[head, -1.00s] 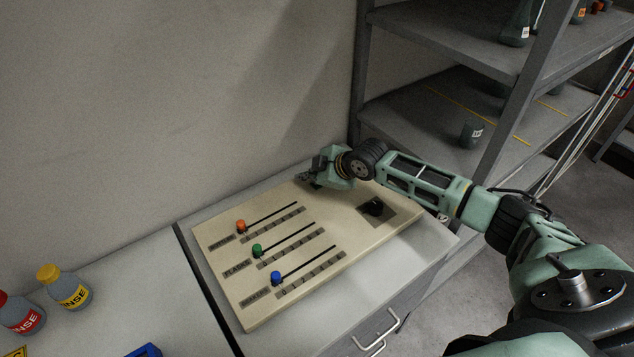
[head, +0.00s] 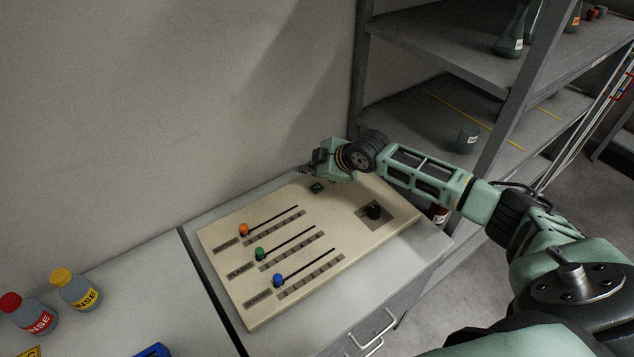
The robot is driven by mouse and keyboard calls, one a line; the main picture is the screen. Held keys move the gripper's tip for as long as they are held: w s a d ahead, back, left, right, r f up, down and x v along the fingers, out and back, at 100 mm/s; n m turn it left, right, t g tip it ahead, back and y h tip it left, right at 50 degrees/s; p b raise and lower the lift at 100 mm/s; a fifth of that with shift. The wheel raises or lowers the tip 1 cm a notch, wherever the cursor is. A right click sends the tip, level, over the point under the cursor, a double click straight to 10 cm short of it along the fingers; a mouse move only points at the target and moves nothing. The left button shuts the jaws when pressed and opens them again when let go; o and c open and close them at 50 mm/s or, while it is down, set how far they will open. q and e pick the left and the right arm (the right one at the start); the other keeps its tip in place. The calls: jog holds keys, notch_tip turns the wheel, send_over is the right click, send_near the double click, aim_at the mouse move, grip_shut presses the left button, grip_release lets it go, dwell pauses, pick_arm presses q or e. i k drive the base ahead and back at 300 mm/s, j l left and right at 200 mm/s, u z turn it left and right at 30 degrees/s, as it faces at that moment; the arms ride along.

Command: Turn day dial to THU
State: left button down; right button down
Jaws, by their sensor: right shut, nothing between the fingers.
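A beige control panel (head: 335,228) lies on the grey cabinet top. A black dial knob (head: 373,211) sits on a dark plate at the panel's right; its lettering is too small to read. My right gripper (head: 305,170) is shut and empty. It is over the panel's far edge, to the left of and beyond the dial, apart from it. A small green button (head: 317,188) shows just below the gripper. My left gripper is not in view.
Three sliders with an orange knob (head: 244,230), a green knob (head: 260,254) and a blue knob (head: 278,280) fill the panel's left part. Rinse bottles (head: 76,290) stand at the left. A metal shelf (head: 440,115) rises behind my right arm. A wall closes the back.

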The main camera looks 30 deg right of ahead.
aim_at(374, 211)
jog(key=k+l, duration=0.25)
jog(key=k, duration=0.2)
jog(key=k+l, duration=0.25)
jog(key=k, duration=0.25)
jog(key=k+l, duration=0.25)
jog(key=k, duration=0.2)
